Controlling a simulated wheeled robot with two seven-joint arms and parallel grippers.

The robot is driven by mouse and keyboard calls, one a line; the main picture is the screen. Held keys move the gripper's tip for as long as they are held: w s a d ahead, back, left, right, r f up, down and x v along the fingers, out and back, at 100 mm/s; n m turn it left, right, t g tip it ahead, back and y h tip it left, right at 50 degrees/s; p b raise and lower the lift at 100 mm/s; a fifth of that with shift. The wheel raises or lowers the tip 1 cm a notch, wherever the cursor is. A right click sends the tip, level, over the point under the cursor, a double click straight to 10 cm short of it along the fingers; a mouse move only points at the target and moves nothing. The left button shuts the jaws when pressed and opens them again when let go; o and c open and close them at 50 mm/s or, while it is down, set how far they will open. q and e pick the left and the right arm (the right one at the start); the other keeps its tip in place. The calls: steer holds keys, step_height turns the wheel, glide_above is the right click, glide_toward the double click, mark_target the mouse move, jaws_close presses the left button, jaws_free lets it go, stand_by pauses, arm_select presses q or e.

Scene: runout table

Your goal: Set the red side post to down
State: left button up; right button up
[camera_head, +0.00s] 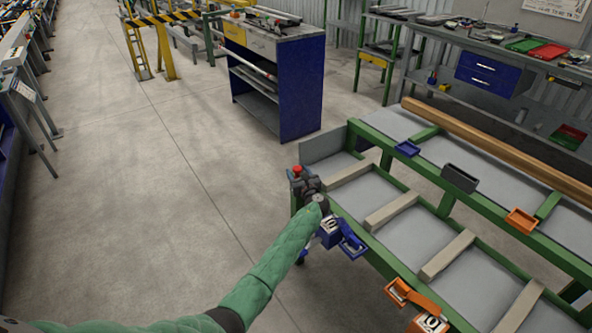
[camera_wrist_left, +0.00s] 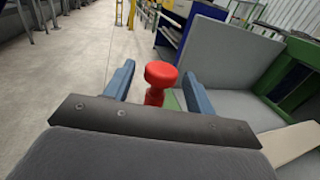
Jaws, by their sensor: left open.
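The red side post (camera_head: 297,169) shows as a small red tip at the near left corner of the green-framed runout table (camera_head: 358,124). In the left wrist view the red post (camera_wrist_left: 160,74) has a round cap on a narrower neck and stands up between the two blue fingers. My left gripper (camera_head: 301,180) is at that corner, its open fingers on either side of the post with gaps showing. In the left wrist view the gripper (camera_wrist_left: 158,79) body hides the post's lower part. My right gripper is not in view.
A blue holder (camera_head: 350,245) and an orange one (camera_head: 415,299) hang on the table's near side, close to my left arm. Wooden slats (camera_head: 391,212) cross the table, and a long wooden beam (camera_head: 495,150) lies along it. A blue cabinet (camera_head: 302,90) stands behind. The floor at left is clear.

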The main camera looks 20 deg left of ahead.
arm_select(q)
steer(key=shift+v, duration=2.35)
steer(key=s+d+f+n+g+h, duration=0.15)
steer(key=s+f+n, duration=0.3)
steer(key=s, duration=0.55)
steer(key=s+f+n+g+h, duration=0.2)
steer(key=s+f+n+g, duration=0.15)
steer(key=s+n, duration=0.45)
steer(key=s+d+f+n+g+h, duration=0.1)
steer(key=s+f+n+g, duration=0.2)
steer(key=s, duration=0.9)
steer(key=s+d+r+n+g+h, duration=0.1)
steer(key=s+d+n+h, duration=0.1)
steer(key=s, duration=0.8)
steer(key=s+d+r+n+g+h, duration=0.1)
steer(key=s+n, duration=0.4)
steer(key=s, duration=0.5)
steer(key=s+d+r+n+g+h, duration=0.2)
steer(key=s+d+r+n+h, duration=0.1)
steer(key=s, duration=0.8)
steer(key=shift+d+r+n+h, duration=0.25)
steer(key=shift+d+n+h, duration=0.2)
steer(key=shift+d+h, duration=0.55)
